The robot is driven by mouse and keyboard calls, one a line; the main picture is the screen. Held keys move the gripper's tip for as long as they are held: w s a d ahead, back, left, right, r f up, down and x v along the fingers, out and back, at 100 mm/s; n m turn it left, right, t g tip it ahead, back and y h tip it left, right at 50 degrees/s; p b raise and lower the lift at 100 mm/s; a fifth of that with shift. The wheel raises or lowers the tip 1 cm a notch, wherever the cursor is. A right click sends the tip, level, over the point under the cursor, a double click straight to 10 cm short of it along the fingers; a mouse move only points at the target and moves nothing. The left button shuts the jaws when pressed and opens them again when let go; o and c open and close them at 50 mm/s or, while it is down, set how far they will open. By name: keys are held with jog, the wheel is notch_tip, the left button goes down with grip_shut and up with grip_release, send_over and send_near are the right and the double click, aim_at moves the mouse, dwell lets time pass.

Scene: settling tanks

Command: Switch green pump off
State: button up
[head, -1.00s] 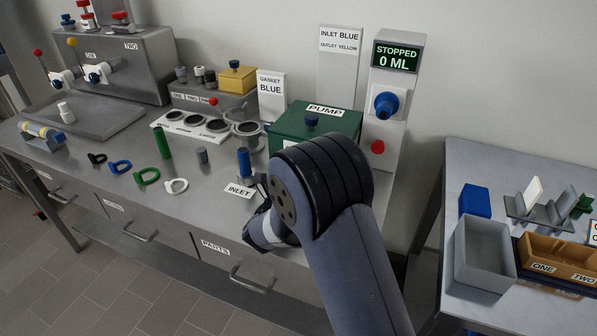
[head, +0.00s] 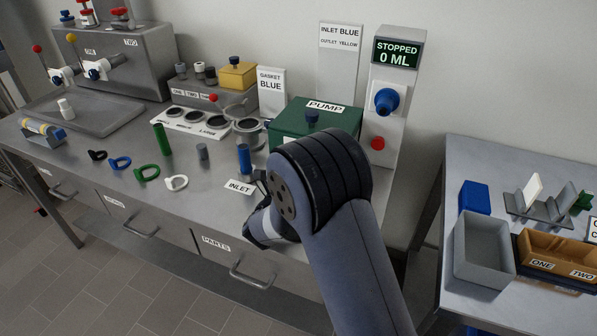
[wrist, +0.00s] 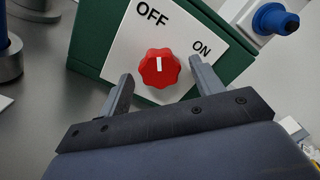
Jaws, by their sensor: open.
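The green pump (head: 290,128) is a box labelled PUMP at the back of the bench, partly hidden behind my arm in the head view. In the wrist view its green case (wrist: 92,44) carries a white plate (wrist: 130,50) marked OFF at upper left and ON at right. A red knob (wrist: 159,68) sits on the plate, its white mark pointing roughly up in the picture, between the two labels. My gripper (wrist: 158,82) is open, with one finger on each side of the knob and visible gaps. Whether the fingertips reach around it is unclear. The head view hides the knob.
A blue cylinder (head: 244,158) and the INLET label (head: 239,187) are left of my arm. A second table (head: 465,160) stands at right.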

jog(key=shift+s, duration=0.1)
jog(key=b+v, duration=0.1)
jog(key=v, duration=0.9)
jog(key=shift+s+a, duration=0.1)
jog(key=shift+s, duration=0.2)
jog(key=p+x, duration=0.1)
jog(key=x, duration=0.9)
jog(key=shift+w, duration=0.35)
